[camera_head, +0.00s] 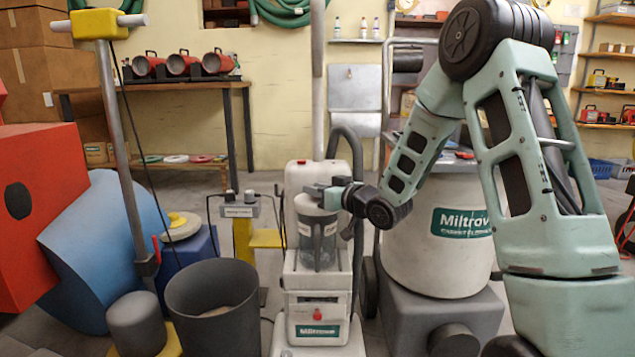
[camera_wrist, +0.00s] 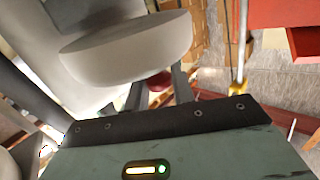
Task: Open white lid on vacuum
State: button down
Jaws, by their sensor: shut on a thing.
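The vacuum (camera_head: 318,290) is a pale upright machine in the middle of the head view. A clear grey canister (camera_head: 318,245) stands in its front, topped by a pale round lid (camera_head: 312,208). The lid looks down in place on the canister. My gripper (camera_head: 325,193) reaches in from the right at the lid's top and is shut on it. In the wrist view the lid (camera_wrist: 130,52) fills the upper left, close beyond the two dark fingers (camera_wrist: 158,90). The exact contact is hidden behind the lid.
A large pale Miltrow drum (camera_head: 440,250) stands close on the right. A dark bucket (camera_head: 213,305) and a yellow stand (camera_head: 243,240) are to the left. A blue drum (camera_head: 95,250) and red box (camera_head: 40,215) lie at far left. A workbench (camera_head: 160,86) stands behind.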

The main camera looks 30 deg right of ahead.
aim_at(318, 168)
jog(key=shift+w+d+r+m+g+p, duration=0.35)
jog(key=shift+r+p, duration=0.3)
jog(key=shift+p, duration=1.15)
jog(key=shift+w+r+m+g+p, duration=0.1)
jog(key=shift+r+m+g+p, duration=0.4)
jog(key=shift+p, duration=1.3)
jog(key=w+r+m+g+p, duration=0.1)
jog(key=p, duration=0.7)
jog(key=shift+w+d+r+g+p, duration=0.1)
jog(key=shift+d+r+g+p, duration=0.05)
jog(key=shift+d+g+p, duration=0.25)
jog(key=w+r+m+g+p, duration=0.1)
jog(key=p, duration=0.7)
jog(key=shift+d+g+y+p, duration=0.25)
jog(key=shift+d+y+p, duration=0.15)
jog(key=p, duration=0.2)
jog(key=m+g+p, duration=0.1)
jog(key=p, duration=0.2)
jog(key=shift+w+d+f+y, duration=0.1)
jog(key=shift+w+d+y, duration=0.05)
jog(key=shift+w+y, duration=0.2)
jog(key=shift+w+f+m+g+p, duration=0.2)
jog(key=shift+g+p, duration=0.3)
jog(key=shift+p, duration=0.45)
jog(key=shift+d, duration=0.1)
jog(key=c, duration=1.2)
grip_release()
jog(key=shift+c, duration=0.2)
